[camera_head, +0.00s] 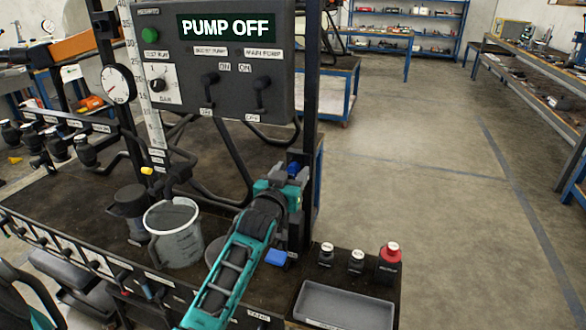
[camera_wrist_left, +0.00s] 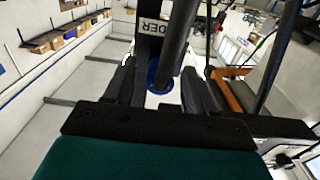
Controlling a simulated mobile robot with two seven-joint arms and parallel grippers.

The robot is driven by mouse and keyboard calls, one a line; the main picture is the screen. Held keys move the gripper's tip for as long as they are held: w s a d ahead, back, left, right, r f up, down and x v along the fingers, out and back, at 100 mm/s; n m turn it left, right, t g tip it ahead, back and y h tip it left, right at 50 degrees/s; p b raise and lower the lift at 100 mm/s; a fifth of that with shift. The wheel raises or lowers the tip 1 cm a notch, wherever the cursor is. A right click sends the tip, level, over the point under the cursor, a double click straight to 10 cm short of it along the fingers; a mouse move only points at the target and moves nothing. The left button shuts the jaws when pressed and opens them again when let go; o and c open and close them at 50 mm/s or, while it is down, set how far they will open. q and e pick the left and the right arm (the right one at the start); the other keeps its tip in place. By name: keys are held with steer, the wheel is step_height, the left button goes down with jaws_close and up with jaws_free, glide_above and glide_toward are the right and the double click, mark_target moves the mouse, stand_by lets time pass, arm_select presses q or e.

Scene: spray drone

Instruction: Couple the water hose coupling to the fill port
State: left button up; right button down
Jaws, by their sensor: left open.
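My left gripper (camera_head: 292,178) is at the end of the teal arm, by the dark upright post right of the control panel. In the left wrist view its two dark fingers (camera_wrist_left: 160,88) stand apart, open. A dark tube with a blue collar (camera_wrist_left: 160,78), likely the water hose coupling, shows between the fingers; I cannot tell whether they touch it. A blue part (camera_head: 294,168) also shows at the gripper in the head view, partly hidden. I cannot make out the fill port for certain. My right gripper is not in view.
The control panel (camera_head: 215,85) reads PUMP OFF. A grey measuring jug (camera_head: 173,235) stands left of my arm. A blue block (camera_head: 276,257), several small bottles, a red bottle (camera_head: 389,262) and a grey tray (camera_head: 343,308) are to its right. The floor beyond is open.

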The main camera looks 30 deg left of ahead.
mark_target(290, 174)
arm_select(q)
jaws_close()
stand_by(0.5)
steer(key=shift+s, duration=0.15)
steer(key=shift+p+v, duration=1.65)
steer(key=shift+v, duration=1.1)
steer(key=shift+s, duration=0.15)
